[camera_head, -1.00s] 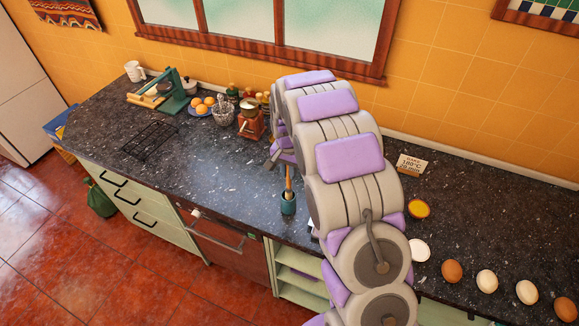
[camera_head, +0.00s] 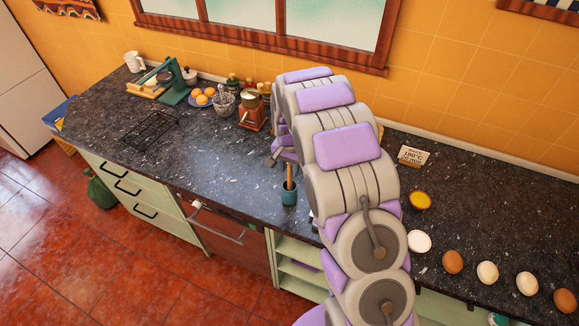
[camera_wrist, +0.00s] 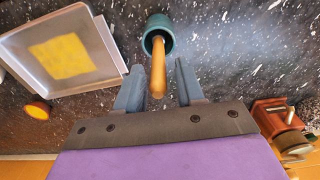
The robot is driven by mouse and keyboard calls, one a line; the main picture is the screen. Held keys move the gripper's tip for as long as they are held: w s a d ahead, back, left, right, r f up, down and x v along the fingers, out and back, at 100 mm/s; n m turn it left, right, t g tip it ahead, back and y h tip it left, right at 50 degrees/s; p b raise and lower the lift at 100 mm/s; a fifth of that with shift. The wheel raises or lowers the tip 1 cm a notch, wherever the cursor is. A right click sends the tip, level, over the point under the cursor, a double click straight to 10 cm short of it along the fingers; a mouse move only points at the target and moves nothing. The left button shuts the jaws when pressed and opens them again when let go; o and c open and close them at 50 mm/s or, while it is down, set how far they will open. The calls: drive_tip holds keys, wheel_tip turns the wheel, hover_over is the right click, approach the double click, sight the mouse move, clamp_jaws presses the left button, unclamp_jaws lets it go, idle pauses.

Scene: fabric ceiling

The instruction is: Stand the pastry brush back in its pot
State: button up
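The pastry brush (camera_head: 290,174) stands in the small teal pot (camera_head: 288,195) near the counter's front edge, its wooden handle up and its lower end hidden inside. In the wrist view the brush handle (camera_wrist: 158,68) rises from the pot (camera_wrist: 160,22) and lies between my fingers. My gripper (camera_wrist: 158,85) is open, with a finger on either side of the handle and visible gaps between. In the head view my gripper (camera_head: 284,158) is just above the pot, partly hidden by my arm.
A tray with a yellow sheet (camera_wrist: 75,52) lies beside the pot. A yellow bowl (camera_head: 420,201) and several eggs (camera_head: 453,262) lie to the right.

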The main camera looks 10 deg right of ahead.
drive_tip(key=shift+o, duration=0.7)
wheel_tip(320, 180, up, 17)
drive_tip(key=shift+a+r, duration=0.15)
drive_tip(key=shift+a, duration=0.05)
drive_tip(key=shift+s, duration=0.1)
idle(0.6)
drive_tip(key=s+f+n+b, duration=0.2)
drive_tip(key=s+b, duration=0.1)
drive_tip(key=s, duration=1.1)
drive_tip(key=s+f+n+g+b, duration=0.1)
drive_tip(key=s+f+n+b, duration=0.1)
drive_tip(key=s, duration=1.2)
drive_tip(key=s+f+n+g+b, duration=0.1)
drive_tip(key=s+f+n+b, duration=0.2)
drive_tip(key=s, duration=1.1)
drive_tip(key=shift+d+b, duration=0.2)
drive_tip(key=shift+b, duration=0.85)
